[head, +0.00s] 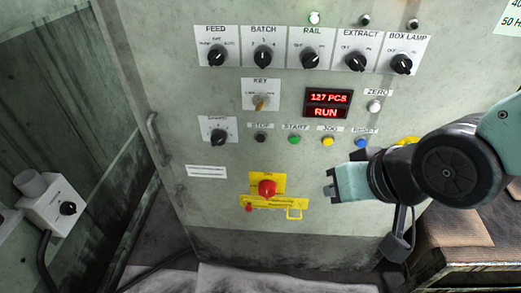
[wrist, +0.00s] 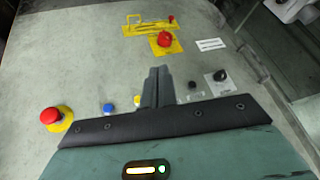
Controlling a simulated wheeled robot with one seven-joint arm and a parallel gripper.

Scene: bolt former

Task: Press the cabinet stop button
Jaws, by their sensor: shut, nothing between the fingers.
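The cabinet's control panel (head: 225,110) faces me. A small black button (head: 260,138) sits under the STOP label, left of the green START button (head: 294,140). The black button also shows in the wrist view (wrist: 192,86), right of my fingers. My gripper (head: 330,190) is shut and empty, below and to the right of the STOP button. In the wrist view my shut fingers (wrist: 158,75) point at the panel and hide the green button. I cannot tell their gap to the panel. The display (head: 328,103) reads 127 PCS. and RUN.
Yellow JOG (head: 327,141) and blue RESET (head: 361,142) buttons are right of START. Another red mushroom button (wrist: 50,117) shows in the wrist view. A door handle (head: 157,138) projects at left.

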